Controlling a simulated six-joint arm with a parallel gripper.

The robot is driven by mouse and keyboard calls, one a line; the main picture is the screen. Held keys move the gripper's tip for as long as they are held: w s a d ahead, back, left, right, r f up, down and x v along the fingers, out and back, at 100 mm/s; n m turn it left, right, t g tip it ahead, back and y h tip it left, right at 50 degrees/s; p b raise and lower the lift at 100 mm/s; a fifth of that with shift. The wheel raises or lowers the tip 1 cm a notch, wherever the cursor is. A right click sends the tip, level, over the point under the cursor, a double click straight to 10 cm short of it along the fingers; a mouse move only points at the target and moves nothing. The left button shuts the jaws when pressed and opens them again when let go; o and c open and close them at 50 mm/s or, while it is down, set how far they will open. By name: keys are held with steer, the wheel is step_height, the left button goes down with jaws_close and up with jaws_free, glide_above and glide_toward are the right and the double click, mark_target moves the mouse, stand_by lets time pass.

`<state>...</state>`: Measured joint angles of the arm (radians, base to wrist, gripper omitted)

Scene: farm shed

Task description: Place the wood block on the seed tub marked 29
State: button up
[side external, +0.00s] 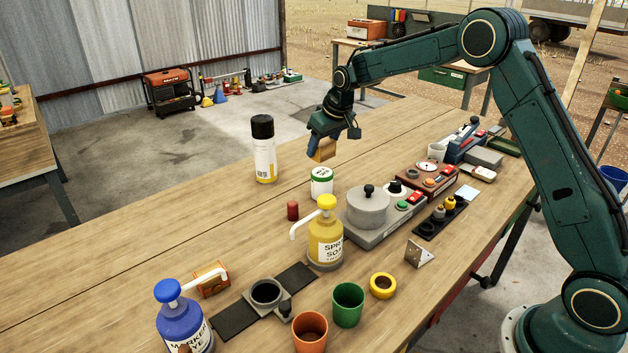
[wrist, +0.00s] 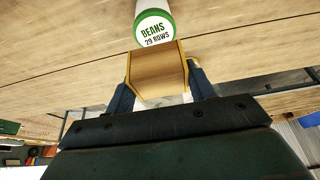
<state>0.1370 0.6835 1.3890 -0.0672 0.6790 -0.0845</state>
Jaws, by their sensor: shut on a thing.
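My gripper (side external: 322,143) is shut on the wood block (side external: 325,151), holding it in the air above the table. In the wrist view, the block (wrist: 157,72) sits between the two blue fingers of my gripper (wrist: 160,90). The seed tub (side external: 321,182) is a white tub with a green-rimmed lid, standing upright on the table below the block in the side view. In the wrist view, the tub's lid (wrist: 155,29) reads "BEANS 29 ROWS" and lies just past the block's edge, which hides a little of the tub.
A tall spray can (side external: 263,150) stands left of the tub. A red cylinder (side external: 293,210) and a yellow pump bottle (side external: 325,238) stand in front. A grey device with a round pot (side external: 367,208) is at right. The table (side external: 215,215) is bare at far left.

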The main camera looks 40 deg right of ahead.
mark_target(322, 159)
steer(key=shift+f, duration=2.15)
steer(key=shift+f, duration=0.15)
steer(key=o, duration=1)
steer(key=v, duration=1.1)
steer(key=shift+s+r, duration=0.25)
steer(key=shift+r, duration=0.35)
